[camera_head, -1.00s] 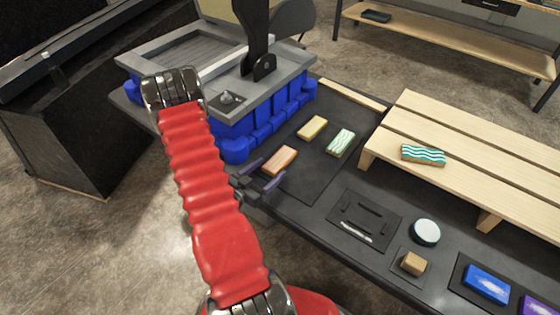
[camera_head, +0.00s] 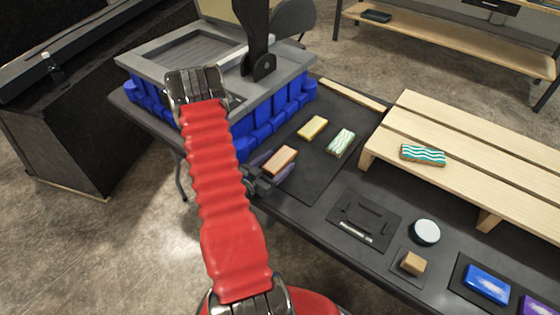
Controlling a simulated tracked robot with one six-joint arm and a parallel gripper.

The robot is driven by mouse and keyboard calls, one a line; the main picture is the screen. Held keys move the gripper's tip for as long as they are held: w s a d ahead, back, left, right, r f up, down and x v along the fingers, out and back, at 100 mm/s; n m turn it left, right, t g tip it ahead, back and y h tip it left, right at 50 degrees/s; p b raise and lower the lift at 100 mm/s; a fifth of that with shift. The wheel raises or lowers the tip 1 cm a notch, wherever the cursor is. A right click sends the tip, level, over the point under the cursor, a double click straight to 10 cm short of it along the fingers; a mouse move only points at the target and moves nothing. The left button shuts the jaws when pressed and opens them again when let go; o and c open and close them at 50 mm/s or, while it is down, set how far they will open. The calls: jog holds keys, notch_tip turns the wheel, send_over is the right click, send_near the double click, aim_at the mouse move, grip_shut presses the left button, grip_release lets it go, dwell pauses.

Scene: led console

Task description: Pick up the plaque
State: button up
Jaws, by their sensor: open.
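An orange-topped plaque (camera_head: 280,161) with light edges lies on the dark mat at the left side of the table. My gripper (camera_head: 275,165) is open, its two purple fingers on either side of the plaque's near end. I cannot tell whether they touch it. A yellow plaque (camera_head: 312,128) and a green-and-white wavy plaque (camera_head: 341,142) lie farther back on the same mat. A teal-and-white wavy plaque (camera_head: 423,155) lies on the wooden slatted stand.
The grey press with blue sides (camera_head: 275,107) stands just behind and left of my gripper. The wooden stand (camera_head: 470,135) is at the right. A black tray (camera_head: 365,220), a round white-topped piece (camera_head: 425,232), a tan block (camera_head: 413,263) and a blue block (camera_head: 487,284) lie in front.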

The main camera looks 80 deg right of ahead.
aim_at(277, 162)
jog(key=shift+c, duration=0.4)
jog(key=c, duration=1.1)
jog(key=shift+r, duration=0.2)
jog(key=shift+r, duration=4.85)
